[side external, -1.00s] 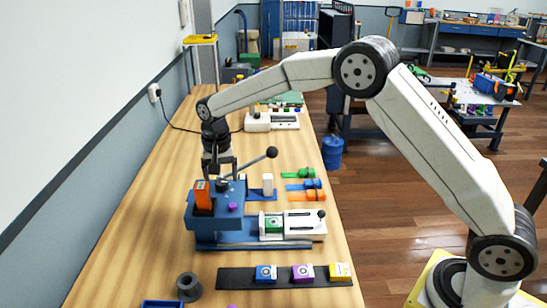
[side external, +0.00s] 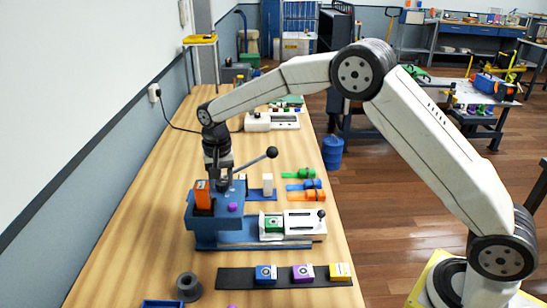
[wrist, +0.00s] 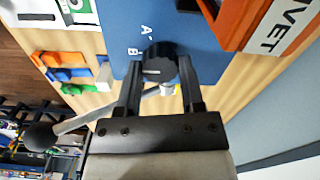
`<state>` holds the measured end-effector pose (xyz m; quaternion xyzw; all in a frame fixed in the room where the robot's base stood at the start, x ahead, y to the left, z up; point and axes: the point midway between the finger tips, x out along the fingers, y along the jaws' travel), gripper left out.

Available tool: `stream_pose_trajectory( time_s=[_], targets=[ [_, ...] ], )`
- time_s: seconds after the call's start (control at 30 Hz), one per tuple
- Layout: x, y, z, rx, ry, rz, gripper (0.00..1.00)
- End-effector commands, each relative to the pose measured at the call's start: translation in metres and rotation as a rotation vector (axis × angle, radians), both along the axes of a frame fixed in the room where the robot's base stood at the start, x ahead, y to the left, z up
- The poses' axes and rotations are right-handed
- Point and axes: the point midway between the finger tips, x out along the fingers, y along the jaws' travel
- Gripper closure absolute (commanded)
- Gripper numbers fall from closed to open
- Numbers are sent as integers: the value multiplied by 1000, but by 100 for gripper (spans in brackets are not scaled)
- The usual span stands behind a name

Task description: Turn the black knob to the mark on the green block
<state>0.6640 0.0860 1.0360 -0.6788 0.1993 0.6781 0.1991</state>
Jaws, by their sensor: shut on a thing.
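The black knob (wrist: 160,66) sits on the blue top of a press-like machine (side external: 228,222), beside the printed letters A and B. A pale line shows on the knob's face. My gripper (wrist: 159,78) is shut on the knob, one finger on each side; it also shows above the machine in the side external view (side external: 220,178), where the knob is mostly hidden. The green block (side external: 273,223) sits in a white fixture (side external: 303,222) at the machine's right side. It shows at the top edge of the wrist view (wrist: 75,6). Its mark is too small to read.
An orange labelled box (side external: 203,194) stands on the machine close to my gripper. A lever with a black ball (side external: 271,152) sticks out to the right. Green, blue and orange parts lie behind. A dark strip (side external: 250,284) with coloured blocks lies in front.

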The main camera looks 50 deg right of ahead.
Motion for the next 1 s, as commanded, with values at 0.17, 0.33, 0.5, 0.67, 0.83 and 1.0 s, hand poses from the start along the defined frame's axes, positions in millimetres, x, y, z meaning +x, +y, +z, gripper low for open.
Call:
stream_pose_trajectory(
  time_s=[0.17, 0.33, 0.5, 0.67, 0.83, 1.0],
  targets=[
    [0, 0, 0, 0, 1, 43, 100],
    [0, 0, 0, 0, 2, 126, 100],
    [0, 0, 0, 1, 2, 250, 100],
    [0, 0, 0, 1, 2, 393, 100],
    [0, 0, 0, 1, 2, 555, 100],
    [0, 0, 0, 0, 2, 714, 100]
  ],
)
